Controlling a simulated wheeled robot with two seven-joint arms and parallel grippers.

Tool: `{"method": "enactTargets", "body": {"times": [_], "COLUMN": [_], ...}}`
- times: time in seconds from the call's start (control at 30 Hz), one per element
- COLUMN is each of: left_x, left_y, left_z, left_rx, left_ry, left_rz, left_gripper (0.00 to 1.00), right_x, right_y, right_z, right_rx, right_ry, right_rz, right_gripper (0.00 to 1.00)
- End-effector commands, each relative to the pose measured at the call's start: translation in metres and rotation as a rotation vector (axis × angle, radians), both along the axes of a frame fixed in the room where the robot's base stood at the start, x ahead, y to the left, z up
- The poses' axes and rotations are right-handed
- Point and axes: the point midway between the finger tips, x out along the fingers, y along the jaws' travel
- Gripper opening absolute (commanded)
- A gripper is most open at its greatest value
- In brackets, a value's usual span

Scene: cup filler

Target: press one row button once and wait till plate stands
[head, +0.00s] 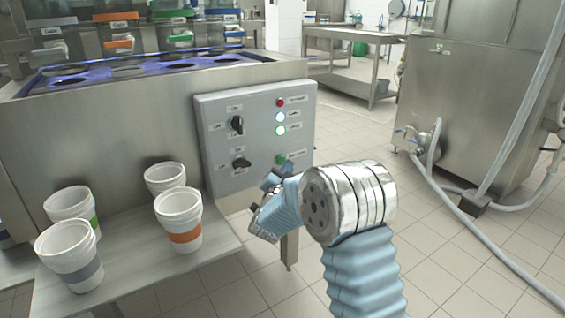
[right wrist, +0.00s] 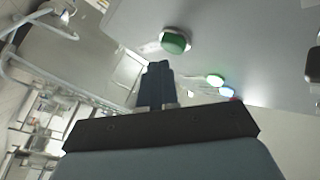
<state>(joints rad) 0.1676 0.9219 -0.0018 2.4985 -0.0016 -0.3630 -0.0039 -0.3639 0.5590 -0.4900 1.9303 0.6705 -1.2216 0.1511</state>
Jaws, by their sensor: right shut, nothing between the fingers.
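The grey control panel (head: 215,160) on the steel machine carries a red button (head: 281,102), a lit white-blue button (head: 280,117), a lit green button (head: 280,131) and a lower green button (head: 281,159). My right gripper (head: 272,181) is shut and empty, just below the lower green button and partly hidden by its own wrist. In the right wrist view the closed fingers (right wrist: 157,68) point toward the green button (right wrist: 174,41), with a gap seeming to remain. The holed plate (head: 105,72) lies on top of the machine under blue light. My left gripper is out of view.
Two black knobs (head: 237,125) sit left on the panel. Several white cup stacks (head: 178,205) with coloured bands stand on the steel shelf (head: 215,240). A steel tank (head: 485,90) with hoses stands at right. Tiled floor is open between.

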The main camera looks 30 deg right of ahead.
Motion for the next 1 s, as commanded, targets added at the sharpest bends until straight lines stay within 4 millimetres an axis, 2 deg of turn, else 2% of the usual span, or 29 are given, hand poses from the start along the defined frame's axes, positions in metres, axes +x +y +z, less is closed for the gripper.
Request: {"method": "enactTargets", "body": {"times": [1.0], "left_x": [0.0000], "left_y": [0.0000], "left_z": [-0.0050], "left_rx": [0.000], "left_ry": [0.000], "left_rz": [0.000], "left_gripper": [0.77], "right_x": [0.0098], "right_y": [0.0009], "right_z": [0.0003], "right_rx": [0.000], "right_ry": [0.000], "right_rz": [0.000], "right_gripper": [0.00]}}
